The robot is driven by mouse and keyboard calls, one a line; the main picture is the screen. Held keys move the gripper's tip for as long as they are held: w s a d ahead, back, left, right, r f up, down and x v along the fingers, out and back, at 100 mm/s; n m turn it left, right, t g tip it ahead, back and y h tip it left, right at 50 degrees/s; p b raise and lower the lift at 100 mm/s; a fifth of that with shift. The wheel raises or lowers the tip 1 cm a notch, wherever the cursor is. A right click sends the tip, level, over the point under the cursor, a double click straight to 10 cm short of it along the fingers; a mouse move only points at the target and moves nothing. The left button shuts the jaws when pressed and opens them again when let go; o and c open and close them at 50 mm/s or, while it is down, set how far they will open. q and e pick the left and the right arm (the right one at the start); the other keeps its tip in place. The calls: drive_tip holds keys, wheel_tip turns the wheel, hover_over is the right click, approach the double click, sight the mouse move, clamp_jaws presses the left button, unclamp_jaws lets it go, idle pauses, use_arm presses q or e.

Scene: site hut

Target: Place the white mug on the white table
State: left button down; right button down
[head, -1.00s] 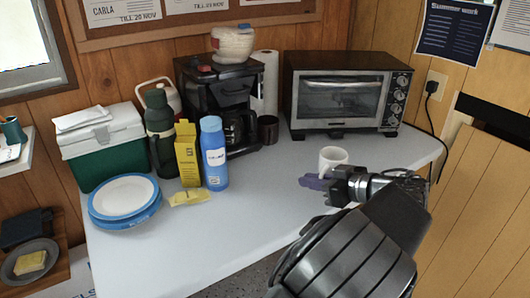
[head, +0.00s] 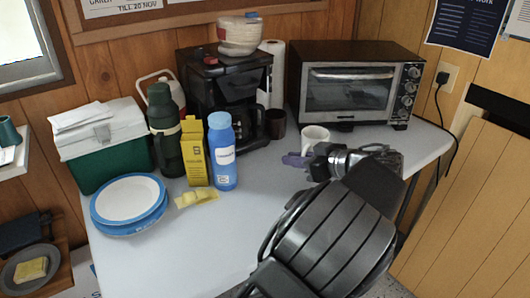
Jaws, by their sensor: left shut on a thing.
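The white mug (head: 315,137) is upright over the right part of the white table (head: 185,250), in front of the toaster oven. My left gripper (head: 308,158) reaches it from the lower right and is shut on it. The gripper hides part of the mug's lower side. A purple piece (head: 295,160) shows at the fingertips, left of the mug. I cannot tell whether the mug's base touches the table. My right gripper is not in view.
The toaster oven (head: 350,85) stands behind the mug, with a dark cup (head: 277,124) and coffee maker (head: 225,95) to the left. A blue bottle (head: 222,155), yellow box (head: 195,155) and plates (head: 128,203) stand further left. The table's front middle is clear.

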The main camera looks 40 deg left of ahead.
use_arm(q)
drive_tip(key=w+a, duration=0.1)
drive_tip(key=a, duration=0.4)
drive_tip(key=w+a, duration=0.2)
drive_tip(key=a, duration=0.3)
drive_tip(key=w+a+f, duration=0.1)
drive_tip(key=a, duration=0.4)
drive_tip(key=shift+w+f, duration=0.1)
drive_tip(key=shift+w, duration=0.15)
drive_tip(key=shift+f, duration=0.4)
wheel_tip(320, 180, down, 4)
drive_tip(key=shift+f, duration=0.1)
drive_tip(key=shift+a+f, duration=0.15)
drive_tip(key=shift+f, duration=0.25)
drive_tip(key=c, duration=1.5)
unclamp_jaws()
